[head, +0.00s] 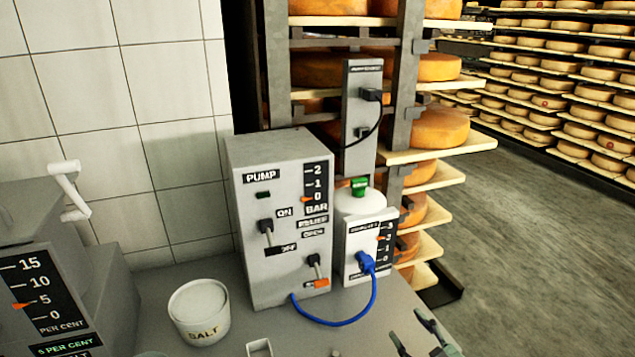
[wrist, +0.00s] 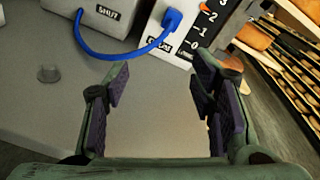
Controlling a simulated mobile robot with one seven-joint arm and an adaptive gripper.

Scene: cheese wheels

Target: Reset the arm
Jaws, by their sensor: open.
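My gripper (wrist: 158,112) is open, with its two dark-padded fingers wide apart and nothing between them in the wrist view. In the head view my gripper (head: 415,335) shows at the bottom edge, right of the middle, partly cut off by the frame. It is in front of the small white unit (head: 358,270) with a blue plug (head: 365,263) and a blue hose (head: 340,322). In the wrist view the blue plug (wrist: 172,20) is beyond the fingertips, apart from them.
The grey pump box (head: 280,220) stands on the grey counter, with a salt tub (head: 199,312) to its left. A dial unit (head: 50,275) is at the far left. Shelves of cheese wheels (head: 440,128) stand behind. Open floor (head: 535,230) lies to the right.

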